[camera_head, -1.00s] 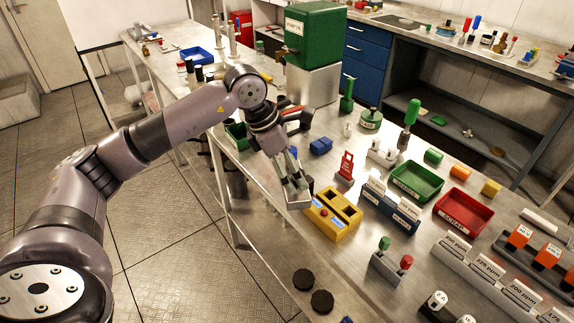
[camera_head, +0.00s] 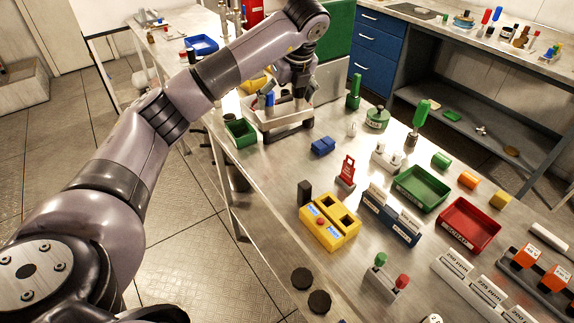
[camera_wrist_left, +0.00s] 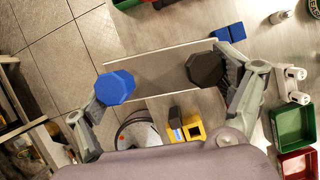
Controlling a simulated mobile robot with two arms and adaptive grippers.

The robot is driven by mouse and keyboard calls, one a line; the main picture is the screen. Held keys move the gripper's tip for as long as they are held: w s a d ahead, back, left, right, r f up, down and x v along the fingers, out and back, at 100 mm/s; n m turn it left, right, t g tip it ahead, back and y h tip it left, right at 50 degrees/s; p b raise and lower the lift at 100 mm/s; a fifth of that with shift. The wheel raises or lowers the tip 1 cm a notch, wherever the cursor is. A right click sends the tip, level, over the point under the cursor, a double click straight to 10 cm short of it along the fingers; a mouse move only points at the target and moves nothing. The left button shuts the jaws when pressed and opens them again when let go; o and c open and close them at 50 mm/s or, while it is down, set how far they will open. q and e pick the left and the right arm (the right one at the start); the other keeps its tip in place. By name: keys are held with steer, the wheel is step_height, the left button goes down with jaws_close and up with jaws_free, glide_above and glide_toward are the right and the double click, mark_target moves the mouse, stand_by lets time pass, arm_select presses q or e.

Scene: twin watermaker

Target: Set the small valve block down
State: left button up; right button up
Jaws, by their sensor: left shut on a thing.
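My left gripper (camera_head: 292,100) is over the far left part of the workbench in the head view. In the left wrist view, its fingers (camera_wrist_left: 165,88) are spread around a pale grey rectangular piece with a blue octagonal knob (camera_wrist_left: 115,87) at one finger and a dark octagonal knob (camera_wrist_left: 207,68) at the other. I take this piece to be the small valve block (camera_wrist_left: 160,68). In the head view a pale, rimmed grey body (camera_head: 278,122) shows under the gripper. Whether it touches the bench is unclear. My right gripper is not in view.
A small green bin (camera_head: 240,133) and a blue block (camera_head: 322,146) are near the gripper. A yellow box (camera_head: 329,232), a black block (camera_head: 304,192), a green tray (camera_head: 420,187) and a red tray (camera_head: 468,224) stand nearer. Bare bench (camera_head: 270,185) lies left of the yellow box.

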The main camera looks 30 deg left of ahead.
mark_target(284, 120)
arm_select(q)
steer(key=shift+w+a+r+n+g, duration=0.3)
steer(key=shift+w+a+r+n, duration=0.1)
steer(key=shift+n, duration=0.3)
steer(key=shift+f, duration=0.4)
step_height(284, 120, down, 7)
steer(key=shift+f+b, duration=0.15)
steer(key=shift+b, duration=1.05)
steer(key=shift+f+p, duration=1.05)
steer(key=shift+f, duration=4.75)
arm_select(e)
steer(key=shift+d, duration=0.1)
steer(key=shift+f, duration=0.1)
arm_select(q)
steer(key=o, duration=1.6)
steer(key=shift+s+f, duration=0.15)
steer(key=shift+o, duration=0.6)
